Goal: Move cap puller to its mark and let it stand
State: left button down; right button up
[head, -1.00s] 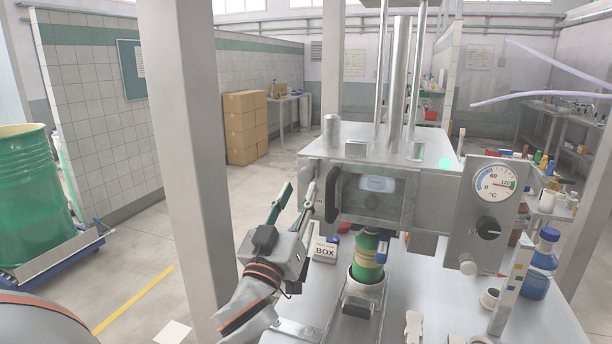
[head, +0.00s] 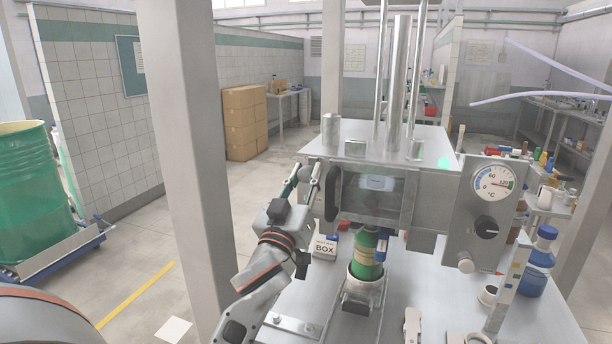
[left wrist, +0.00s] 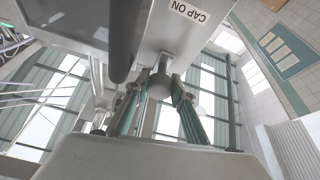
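My left gripper (head: 305,172) is at the left side of the steel filling machine (head: 372,150). Its two dark green fingers are apart, on either side of a short round grey knob on the machine. In the left wrist view the knob (left wrist: 160,82) sits between the fingertips (left wrist: 160,92), below a "CAP ON" label (left wrist: 189,12); I cannot tell whether they touch it. I cannot surely identify the cap puller; a pale clamp-like tool (head: 412,326) lies at the table's front. I cannot make out its mark. My right gripper is out of view.
A green bottle (head: 366,254) stands in a holder (head: 366,284) under the machine. A white box (head: 325,247) is left of it. A dial panel (head: 486,210) and blue-capped bottle (head: 541,247) are at right. A pillar (head: 190,150) rises at left.

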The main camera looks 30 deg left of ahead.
pick_arm(q)
notch_tip(320, 180, down, 5)
jog(key=b, duration=0.2)
jog(key=shift+b, duration=0.4)
jog(key=c, duration=2.1)
grip_release()
jog(key=shift+r, duration=0.1)
jog(key=shift+c, duration=0.2)
jog(key=shift+o, duration=0.8)
jog(key=v, duration=1.2)
